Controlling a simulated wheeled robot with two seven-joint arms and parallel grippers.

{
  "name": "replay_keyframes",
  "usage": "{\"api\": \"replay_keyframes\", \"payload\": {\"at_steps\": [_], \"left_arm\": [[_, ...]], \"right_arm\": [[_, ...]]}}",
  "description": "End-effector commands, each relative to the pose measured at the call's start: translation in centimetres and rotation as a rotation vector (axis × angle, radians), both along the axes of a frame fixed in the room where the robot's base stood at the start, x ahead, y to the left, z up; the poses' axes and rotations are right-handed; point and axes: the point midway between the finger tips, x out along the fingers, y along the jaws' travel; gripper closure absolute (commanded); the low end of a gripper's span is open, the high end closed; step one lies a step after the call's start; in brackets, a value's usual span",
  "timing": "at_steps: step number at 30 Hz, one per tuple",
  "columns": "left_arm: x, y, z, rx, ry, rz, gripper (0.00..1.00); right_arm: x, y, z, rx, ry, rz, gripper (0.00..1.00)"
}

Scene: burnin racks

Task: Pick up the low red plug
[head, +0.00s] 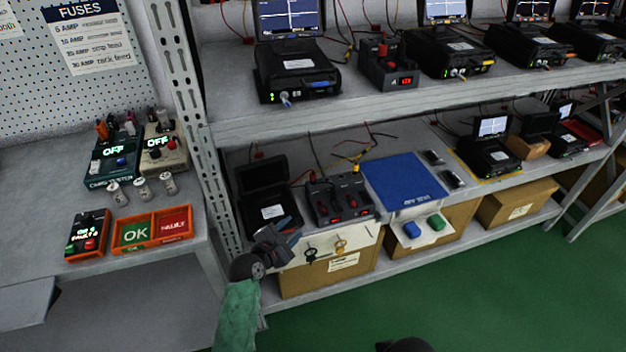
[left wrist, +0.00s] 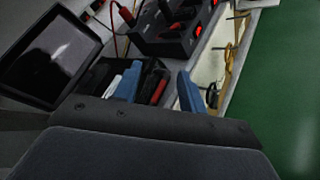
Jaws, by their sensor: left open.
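On the lower shelf a dark supply box (head: 338,200) has small red lights and leads. In the left wrist view a red plug (left wrist: 125,14) with a red lead shows at this box (left wrist: 172,42). In the head view a small red plug-like piece (head: 311,177) shows at its upper left, too small to make out well. My left gripper (head: 292,230) is at the shelf's front edge, below and left of the box; its blue fingers (left wrist: 158,82) are apart. A dark item with a red strip shows behind the gap; I cannot tell contact. My right gripper is not seen.
An open black case (head: 268,212) stands left of the box, close to my gripper. A blue mat (head: 402,180) lies to its right. Hooks with rings (head: 340,246) hang at the front edge. The upper shelf (head: 225,122) overhangs; a metal post (head: 200,130) stands left.

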Motion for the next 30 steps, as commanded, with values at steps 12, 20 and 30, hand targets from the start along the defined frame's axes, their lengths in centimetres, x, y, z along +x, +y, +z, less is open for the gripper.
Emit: {"api": "replay_keyframes", "payload": {"at_steps": [12,20,30], "left_arm": [[8.3,-1.6,3.9,-0.738,0.087,0.206,0.58],[10.5,-2.3,4.3,-0.793,0.093,0.216,0.58],[14.5,-4.0,4.1,-0.789,0.095,0.216,0.58]], "right_arm": [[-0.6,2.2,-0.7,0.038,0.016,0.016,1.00],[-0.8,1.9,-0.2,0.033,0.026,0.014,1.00],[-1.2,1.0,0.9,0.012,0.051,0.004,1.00]]}}
